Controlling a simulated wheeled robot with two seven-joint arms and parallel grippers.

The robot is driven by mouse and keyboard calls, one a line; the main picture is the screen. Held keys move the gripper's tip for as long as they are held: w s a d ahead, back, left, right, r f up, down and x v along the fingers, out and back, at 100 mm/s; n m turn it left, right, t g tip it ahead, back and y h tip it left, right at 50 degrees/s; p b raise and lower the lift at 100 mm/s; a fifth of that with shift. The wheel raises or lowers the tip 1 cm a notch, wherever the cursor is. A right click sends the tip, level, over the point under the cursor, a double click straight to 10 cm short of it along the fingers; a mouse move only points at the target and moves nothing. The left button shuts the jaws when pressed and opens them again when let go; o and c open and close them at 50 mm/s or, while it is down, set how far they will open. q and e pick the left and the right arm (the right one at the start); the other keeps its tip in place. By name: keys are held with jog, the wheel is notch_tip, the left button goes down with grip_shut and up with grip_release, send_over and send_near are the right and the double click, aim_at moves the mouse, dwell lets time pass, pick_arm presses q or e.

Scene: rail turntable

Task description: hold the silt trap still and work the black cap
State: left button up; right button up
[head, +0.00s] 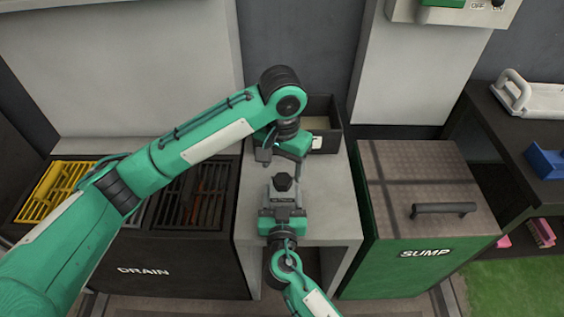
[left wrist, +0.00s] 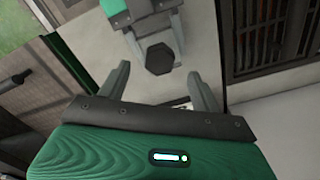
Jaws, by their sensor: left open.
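The silt trap (head: 286,198) is a small grey body on the pale stand top, with a black six-sided cap (head: 283,182) on it. The cap also shows in the left wrist view (left wrist: 159,59). My left gripper (head: 281,161) is open and empty, just behind the cap in the head view. In the left wrist view its spread fingers (left wrist: 158,75) stand to either side of the cap, apart from it. My right gripper (head: 284,194) comes from the front, its fingers on both sides of the trap body, which they partly hide; it looks shut on it.
A dark open bin (head: 325,138) stands at the back of the stand (head: 331,190). The drain box (head: 190,265) with its grates is at left. The green sump box (head: 400,265), with a handled lid, is at right. The stand top right of the trap is clear.

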aim_at(282, 179)
pick_arm(q)
jog(key=shift+f, duration=1.9)
jog(key=c, duration=1.3)
jog(key=shift+o, duration=0.2)
jog(key=m, duration=0.4)
jog(key=shift+m, duration=1)
jog(key=shift+m, duration=1.1)
jog(key=m, duration=0.3)
jog(key=shift+m, duration=0.4)
